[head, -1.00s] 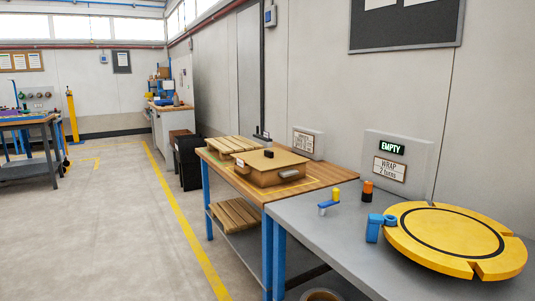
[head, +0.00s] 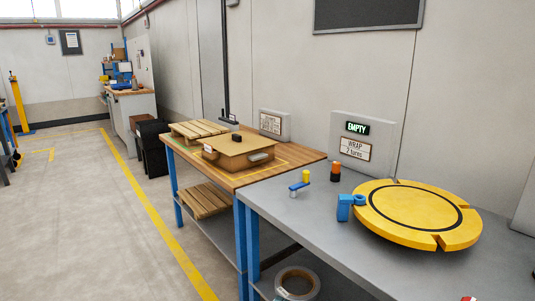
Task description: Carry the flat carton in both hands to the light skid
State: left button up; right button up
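The flat brown carton (head: 238,155) sits on the wooden-topped table, with a dark handle-like slot or grip on its side and a small black object (head: 236,138) on top. A light slatted wooden skid (head: 198,129) lies just behind it on the same table. A second slatted skid (head: 205,201) lies on the shelf below; I cannot tell which of the two is the task's light skid. Neither of my grippers shows in the head view.
A grey bench (head: 320,222) stands in front at the right, bearing a yellow round turntable (head: 385,228) and small blue, yellow and orange-black items. A tape roll (head: 280,286) lies on its lower shelf. The floor at left (head: 90,230) is clear.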

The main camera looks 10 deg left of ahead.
aim_at(198, 126)
jog(key=i+j+z, duration=0.1)
jog(key=j+z, duration=0.65)
jog(key=j, duration=0.2)
jog(key=j+z, duration=0.15)
jog(key=j, duration=0.7)
jog(key=j+z, duration=0.15)
jog(key=j, duration=0.75)
jog(key=k+j+z, duration=0.15)
jog(key=j, duration=0.7)
